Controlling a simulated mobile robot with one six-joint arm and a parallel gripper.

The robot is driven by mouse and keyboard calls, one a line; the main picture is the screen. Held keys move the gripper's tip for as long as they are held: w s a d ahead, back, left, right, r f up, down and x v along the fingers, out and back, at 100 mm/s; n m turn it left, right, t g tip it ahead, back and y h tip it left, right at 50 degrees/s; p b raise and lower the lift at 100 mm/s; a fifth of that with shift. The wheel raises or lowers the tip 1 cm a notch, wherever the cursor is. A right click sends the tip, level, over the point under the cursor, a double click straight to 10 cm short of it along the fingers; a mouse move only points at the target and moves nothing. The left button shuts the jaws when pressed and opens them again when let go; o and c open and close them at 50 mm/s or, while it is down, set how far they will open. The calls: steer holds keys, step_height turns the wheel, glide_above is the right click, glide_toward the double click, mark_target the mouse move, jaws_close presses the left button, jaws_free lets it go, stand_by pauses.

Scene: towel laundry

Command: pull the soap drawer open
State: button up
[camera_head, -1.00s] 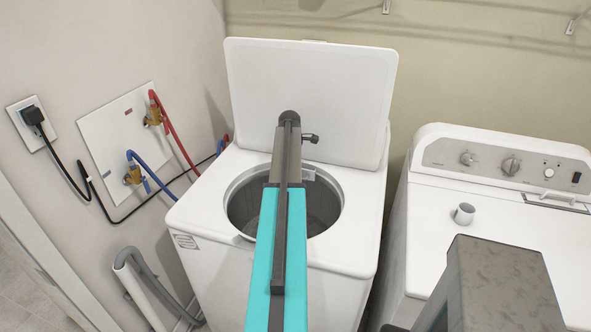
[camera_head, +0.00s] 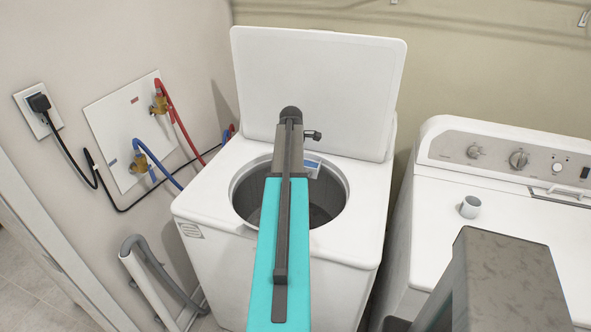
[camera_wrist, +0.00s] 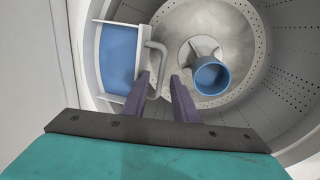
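The soap drawer (camera_wrist: 116,60) shows in the wrist view at the upper left, on the inner rim of the washer tub, as a blue inside in a white frame. Its grey bar handle (camera_wrist: 161,56) is on its right side. My gripper (camera_wrist: 160,75) has its two dark fingers apart. The handle passes between the fingers, closer to the left one, and I cannot tell if they touch it. In the head view the drawer (camera_head: 312,167) shows as a small blue and white piece right of my arm; my gripper is hidden there.
The washer (camera_head: 205,205) stands with its lid (camera_head: 320,90) raised. In the drum is an agitator with a blue-rimmed cup (camera_wrist: 211,76). A second white machine (camera_head: 500,230) with a small grey cup (camera_head: 470,207) stands at the right. Hoses and taps (camera_head: 145,160) are on the left wall.

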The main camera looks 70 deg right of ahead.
steer(key=shift+r, duration=0.1)
stand_by(0.3)
step_height(320, 180, up, 13)
steer(key=a+b, duration=0.2)
steer(key=b, duration=0.1)
steer(key=shift+a+r, duration=0.2)
steer(key=shift+a, duration=0.05)
stand_by(0.5)
steer(key=shift+s, duration=0.1)
